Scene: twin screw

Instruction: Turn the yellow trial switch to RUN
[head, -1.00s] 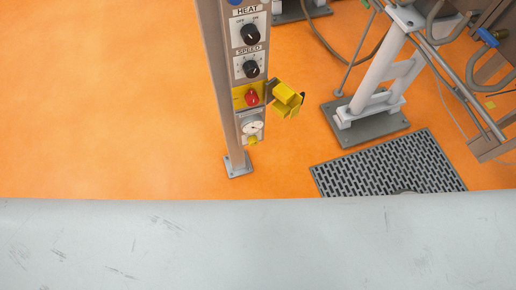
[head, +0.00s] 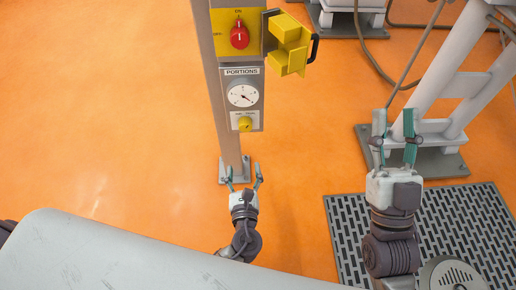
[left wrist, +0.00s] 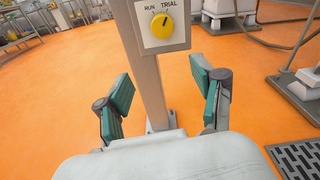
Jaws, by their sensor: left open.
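The yellow trial switch (head: 245,124) is a small round knob at the bottom of the control post. In the left wrist view the yellow switch (left wrist: 163,26) sits at the top, with RUN printed at its left and TRIAL at its right. Its dark pointer mark leans up and right, toward TRIAL. My left gripper (head: 243,178) is open and empty, below the switch and apart from it. In the left wrist view its two fingers (left wrist: 163,88) stand on either side of the post, lower than the knob. My right gripper (head: 394,125) is open and empty at the right.
Above the switch are the PORTIONS dial (head: 243,95) and a red knob (head: 239,35) on a yellow plate. A yellow hinged cover (head: 290,45) sticks out right of the post. A floor grate (head: 340,225) and grey machine legs (head: 440,80) are at the right. Orange floor is clear at left.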

